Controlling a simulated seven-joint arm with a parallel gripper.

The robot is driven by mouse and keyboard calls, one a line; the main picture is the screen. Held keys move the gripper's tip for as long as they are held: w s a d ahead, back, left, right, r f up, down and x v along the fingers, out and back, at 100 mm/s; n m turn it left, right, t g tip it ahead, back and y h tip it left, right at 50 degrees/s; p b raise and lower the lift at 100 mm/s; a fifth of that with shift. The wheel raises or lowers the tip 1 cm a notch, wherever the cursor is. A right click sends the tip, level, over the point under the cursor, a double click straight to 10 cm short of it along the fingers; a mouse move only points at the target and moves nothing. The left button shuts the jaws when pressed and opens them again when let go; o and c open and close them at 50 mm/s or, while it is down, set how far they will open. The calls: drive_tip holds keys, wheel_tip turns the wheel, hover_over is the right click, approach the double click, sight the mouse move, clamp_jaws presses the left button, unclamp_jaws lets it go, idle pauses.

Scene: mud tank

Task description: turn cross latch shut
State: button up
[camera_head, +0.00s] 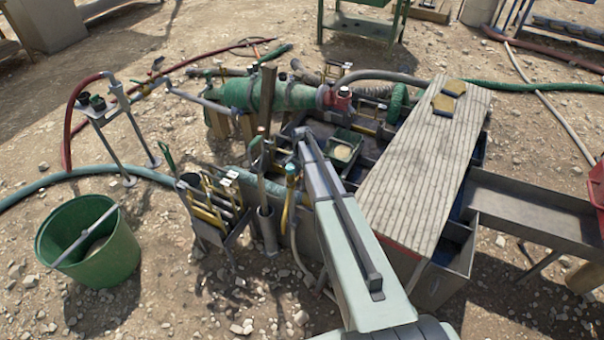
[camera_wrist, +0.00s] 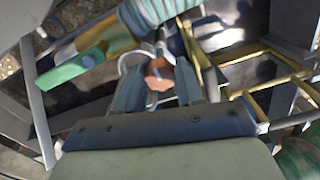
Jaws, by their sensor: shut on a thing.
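In the wrist view, my gripper (camera_wrist: 160,82) has its two grey fingers on either side of a small orange-brown piece with a pale stripe, which I take to be the cross latch (camera_wrist: 158,74). The gripper is shut on it. The fingers hide its sides, so its full shape and how far it is turned cannot be told. In the head view, my arm reaches from the bottom to the middle of the tank assembly and hides the gripper's tips and the latch.
A green ribbed hose (camera_wrist: 160,10) runs just beyond the fingers. Yellow bars (camera_wrist: 265,65) stand close on the right, and a green handle (camera_wrist: 75,70) lies on the left. A slatted board (camera_head: 420,165) covers the tank's right side. A green bucket (camera_head: 120,255) stands at left.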

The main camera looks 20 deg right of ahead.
drive_tip(key=shift+n, duration=0.3)
drive_tip(key=n, duration=0.8)
drive_tip(key=shift+d+n, duration=0.15)
drive_tip(key=shift+n, duration=0.25)
drive_tip(key=n, duration=0.4)
drive_tip(key=shift+n, duration=0.3)
drive_tip(key=shift+d+n, duration=0.1)
drive_tip(key=shift+n, duration=1.8)
drive_tip(key=o, duration=1)
drive_tip(key=shift+o, duration=0.2)
drive_tip(key=shift+r, duration=0.1)
